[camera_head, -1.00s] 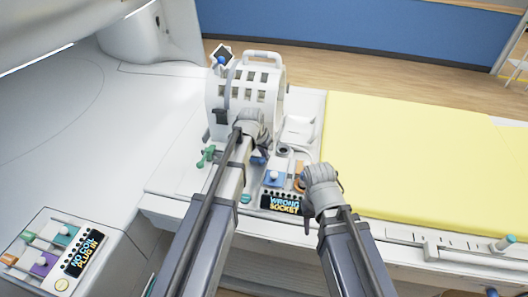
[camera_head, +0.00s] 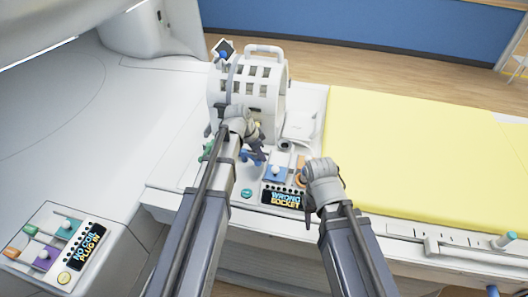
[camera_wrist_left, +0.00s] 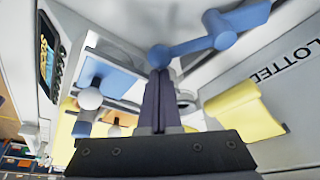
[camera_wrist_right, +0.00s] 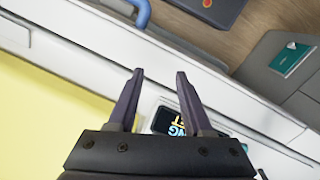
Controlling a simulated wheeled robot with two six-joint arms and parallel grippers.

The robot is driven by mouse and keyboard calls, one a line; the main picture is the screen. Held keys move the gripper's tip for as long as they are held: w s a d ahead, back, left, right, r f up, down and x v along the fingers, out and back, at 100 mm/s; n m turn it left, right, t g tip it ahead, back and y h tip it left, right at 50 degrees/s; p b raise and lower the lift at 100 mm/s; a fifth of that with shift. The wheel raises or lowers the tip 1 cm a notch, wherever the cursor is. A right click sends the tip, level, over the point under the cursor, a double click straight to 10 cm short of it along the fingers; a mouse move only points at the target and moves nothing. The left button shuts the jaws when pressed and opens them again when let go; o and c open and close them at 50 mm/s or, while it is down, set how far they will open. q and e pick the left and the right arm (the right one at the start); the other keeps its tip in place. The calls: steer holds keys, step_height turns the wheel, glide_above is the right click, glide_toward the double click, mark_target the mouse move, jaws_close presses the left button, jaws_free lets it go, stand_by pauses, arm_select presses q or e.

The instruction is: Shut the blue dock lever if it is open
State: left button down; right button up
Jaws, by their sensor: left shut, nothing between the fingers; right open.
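The blue dock lever (camera_wrist_left: 196,45) shows large in the left wrist view as a bar with rounded joints and a wide flat end. In the head view it is a small blue part (camera_head: 250,158) on the table end, partly hidden by my left arm. My left gripper (camera_wrist_left: 161,76) is shut and empty, its tips right at the lever's rounded near end. I cannot tell whether they touch, or clearly whether the lever is open. My right gripper (camera_wrist_right: 160,78) is open and empty, above the table's front edge beside the display (camera_head: 283,198) reading "WRONG SOCKET".
The white slotted coil (camera_head: 250,92) stands behind my left gripper. A green lever (camera_head: 208,150) is left of my arm. A blue socket with a white plug (camera_head: 275,172) lies between the arms. The yellow mattress (camera_head: 420,155) covers the right. A panel (camera_head: 85,248) reads "NO COIL PLUG IN".

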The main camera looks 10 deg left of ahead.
arm_select(q)
steer(key=s+m, duration=0.1)
steer(key=m, duration=0.1)
steer(key=s+a+m+g, duration=0.1)
steer(key=shift+a+m+h, duration=0.25)
steer(key=shift+m+h, duration=0.15)
steer(key=m, duration=0.1)
steer(key=s+a+m+g, duration=0.1)
steer(key=m, duration=0.1)
steer(key=a+m, duration=0.1)
steer(key=shift+s+a+g, duration=0.15)
steer(key=shift+s+g, duration=0.15)
steer(key=shift+s, duration=0.05)
steer(key=shift+s+a+m, duration=0.2)
steer(key=shift+m, duration=0.1)
steer(key=shift+s+a, duration=0.2)
steer(key=shift+a, duration=0.65)
